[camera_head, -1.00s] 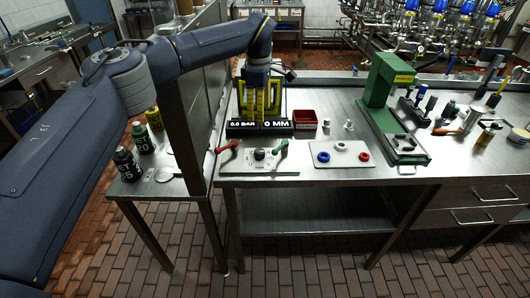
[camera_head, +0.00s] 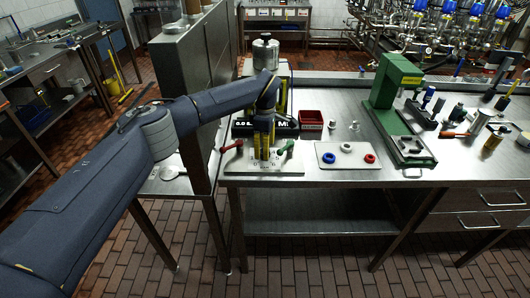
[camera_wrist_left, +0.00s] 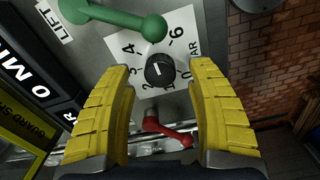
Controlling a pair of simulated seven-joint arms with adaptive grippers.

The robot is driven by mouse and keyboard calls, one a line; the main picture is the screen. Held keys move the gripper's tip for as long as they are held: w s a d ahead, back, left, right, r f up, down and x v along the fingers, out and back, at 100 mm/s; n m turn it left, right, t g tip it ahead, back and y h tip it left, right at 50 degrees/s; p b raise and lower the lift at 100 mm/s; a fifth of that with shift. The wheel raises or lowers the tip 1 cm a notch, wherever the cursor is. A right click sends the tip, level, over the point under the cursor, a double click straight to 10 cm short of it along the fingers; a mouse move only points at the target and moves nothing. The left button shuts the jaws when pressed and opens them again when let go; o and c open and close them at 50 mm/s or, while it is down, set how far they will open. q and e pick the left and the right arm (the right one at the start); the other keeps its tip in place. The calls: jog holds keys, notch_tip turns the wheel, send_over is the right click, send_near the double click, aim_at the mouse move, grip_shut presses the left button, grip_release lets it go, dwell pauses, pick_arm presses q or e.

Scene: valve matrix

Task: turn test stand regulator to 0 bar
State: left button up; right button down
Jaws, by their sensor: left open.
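The regulator is a black round knob (camera_wrist_left: 161,70) with a white mark, on a white dial (camera_wrist_left: 150,40) with numbers and BAR lettering. I cannot tell which number the mark points to. My left gripper (camera_head: 264,152) points down over the front panel (camera_head: 235,166) and hides the knob in the head view. In the left wrist view its yellow fingers (camera_wrist_left: 161,88) are open, one to each side of the knob, with visible gaps. The display (camera_head: 243,128) behind is partly covered by the gripper. My right gripper is not in view.
A red-handled lever (camera_head: 232,146) and a green-handled lever (camera_head: 287,148) flank the knob. A plate (camera_head: 335,165) with coloured rings and a green press (camera_head: 385,85) stand to the right.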

pick_arm(q)
jog(key=shift+f, duration=1.1)
grip_shut()
